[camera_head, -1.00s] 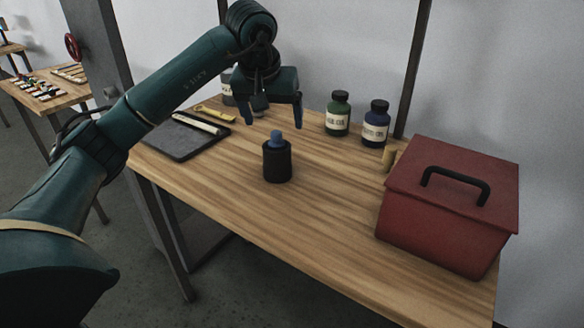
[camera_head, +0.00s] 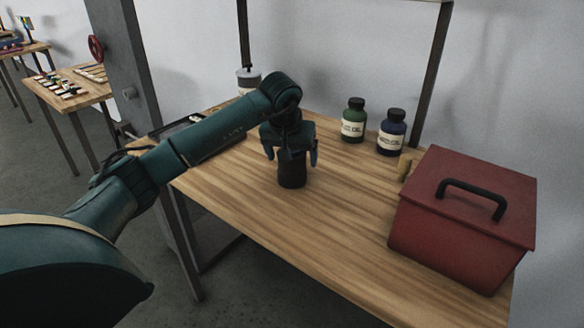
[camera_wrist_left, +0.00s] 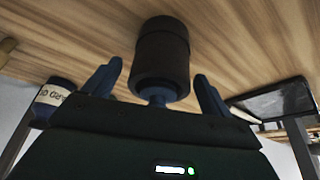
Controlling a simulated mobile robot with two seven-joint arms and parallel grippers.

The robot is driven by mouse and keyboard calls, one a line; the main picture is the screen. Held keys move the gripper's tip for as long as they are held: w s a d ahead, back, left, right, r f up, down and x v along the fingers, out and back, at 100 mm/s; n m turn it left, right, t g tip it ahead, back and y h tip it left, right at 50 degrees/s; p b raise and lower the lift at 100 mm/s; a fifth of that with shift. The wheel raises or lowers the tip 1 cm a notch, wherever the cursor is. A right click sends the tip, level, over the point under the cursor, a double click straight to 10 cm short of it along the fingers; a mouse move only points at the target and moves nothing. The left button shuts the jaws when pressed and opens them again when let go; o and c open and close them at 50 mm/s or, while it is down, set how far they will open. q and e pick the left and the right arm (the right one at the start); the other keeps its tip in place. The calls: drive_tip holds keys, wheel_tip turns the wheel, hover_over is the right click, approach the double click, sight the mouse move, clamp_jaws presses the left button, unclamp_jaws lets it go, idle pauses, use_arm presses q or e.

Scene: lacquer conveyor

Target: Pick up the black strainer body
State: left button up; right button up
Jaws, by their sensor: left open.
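The black strainer body (camera_head: 292,176) is a short dark cylinder standing upright on the wooden table. My left gripper (camera_head: 291,157) is above it, pointing down, with one finger on each side of its upper part. In the left wrist view the strainer body (camera_wrist_left: 163,55) has a blue top piece facing the palm, and it lies between and beyond the two open fingertips (camera_wrist_left: 158,72). Gaps show on both sides, so the fingers are apart from it. In the head view its top is hidden by the gripper. My right gripper is not in view.
A red toolbox (camera_head: 462,226) with a black handle stands at the right. A green bottle (camera_head: 353,122), a blue bottle (camera_head: 391,133) and a small tan piece (camera_head: 404,167) stand along the back. A dark tray (camera_head: 222,143) lies behind my arm. The table's front is clear.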

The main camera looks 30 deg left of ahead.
use_arm(q)
drive_tip(key=shift+w+f, duration=0.15)
drive_tip(key=shift+f, duration=0.25)
drive_tip(key=shift+r, duration=0.1)
drive_tip(key=c, duration=1.2)
